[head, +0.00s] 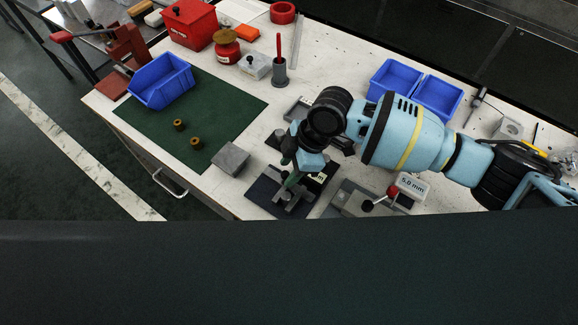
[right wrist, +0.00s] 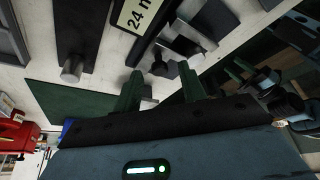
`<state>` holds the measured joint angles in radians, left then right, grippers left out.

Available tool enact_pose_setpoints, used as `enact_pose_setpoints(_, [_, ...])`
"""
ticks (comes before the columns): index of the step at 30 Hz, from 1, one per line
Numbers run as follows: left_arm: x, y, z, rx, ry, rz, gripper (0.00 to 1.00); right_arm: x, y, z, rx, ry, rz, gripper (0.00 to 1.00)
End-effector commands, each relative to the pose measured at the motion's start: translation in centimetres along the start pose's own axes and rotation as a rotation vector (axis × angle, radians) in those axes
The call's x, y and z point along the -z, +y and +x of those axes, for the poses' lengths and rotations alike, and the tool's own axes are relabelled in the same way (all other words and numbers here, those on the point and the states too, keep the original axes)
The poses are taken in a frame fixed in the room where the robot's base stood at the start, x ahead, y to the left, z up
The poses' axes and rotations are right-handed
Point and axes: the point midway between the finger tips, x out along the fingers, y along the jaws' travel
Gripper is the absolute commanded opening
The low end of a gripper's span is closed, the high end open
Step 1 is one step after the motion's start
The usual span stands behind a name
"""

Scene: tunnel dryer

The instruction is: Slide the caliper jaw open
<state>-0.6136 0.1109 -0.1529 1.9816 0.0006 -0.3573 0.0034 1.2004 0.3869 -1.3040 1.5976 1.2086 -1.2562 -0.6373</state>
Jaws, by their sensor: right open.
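A grey metal caliper-like tool (head: 291,196) sits on a dark mat (head: 262,192) at the front edge of the bench. Grey metal parts (right wrist: 190,38) show beyond my fingers in the right wrist view. My right gripper (head: 293,178) is over the tool, its green fingers pointing down and apart. In the right wrist view the right gripper (right wrist: 160,88) is open, with nothing clearly held between the fingers. Contact with the jaw cannot be told. What looks like my left gripper (right wrist: 238,70) shows small and dark at the right of that view.
A "24 mm" label (right wrist: 135,17) stands beside the tool. A "5.0 mm" block (head: 411,186) is to its right and a grey block (head: 231,159) to its left. Blue bins (head: 438,97) stand behind my right arm. The green mat (head: 215,110) is mostly clear.

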Motion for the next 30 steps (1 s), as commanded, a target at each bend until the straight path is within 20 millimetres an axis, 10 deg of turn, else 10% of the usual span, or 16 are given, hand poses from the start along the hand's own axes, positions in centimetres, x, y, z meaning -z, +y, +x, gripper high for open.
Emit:
enact_pose_setpoints(11, [0.11,-0.06,0.07,0.0,0.002,0.002,0.36,-0.01,0.01,0.68,-0.001,0.0,0.0,0.41])
enact_pose_setpoints(21, [0.12,-0.16,0.05,0.0,0.002,0.006,0.36,0.0,0.0,0.66,-0.001,0.0,0.0,0.0])
enact_pose_setpoints(30, [-0.39,-0.13,0.17,-0.001,-0.006,0.004,0.36,0.56,0.57,1.05,0.0,0.002,0.0,0.0])
